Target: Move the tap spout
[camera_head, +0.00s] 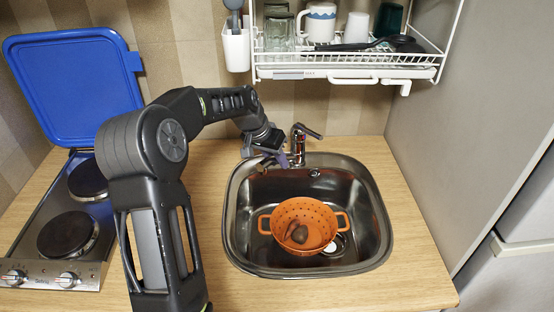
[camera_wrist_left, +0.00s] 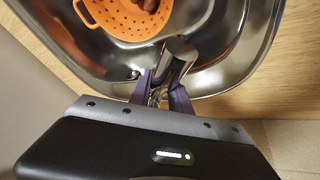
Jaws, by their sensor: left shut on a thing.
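The chrome tap (camera_head: 298,141) stands at the back rim of the steel sink (camera_head: 237,225), with its lever pointing right. My left arm reaches in from the left. My left gripper (camera_head: 287,161) is at the tap, low by the spout. In the left wrist view the purple fingers (camera_wrist_left: 161,95) are shut on the chrome tap spout (camera_wrist_left: 176,63), one on each side of it. The spout's far end points over the basin. In the head view the gripper partly hides the spout. My right gripper shows in neither view.
An orange colander (camera_head: 335,222) with brown items in it sits in the sink; it also shows in the left wrist view (camera_wrist_left: 108,17). A dish rack (camera_head: 350,72) hangs above. A hob with a raised blue lid (camera_head: 75,85) stands left, a grey cabinet (camera_head: 470,110) right.

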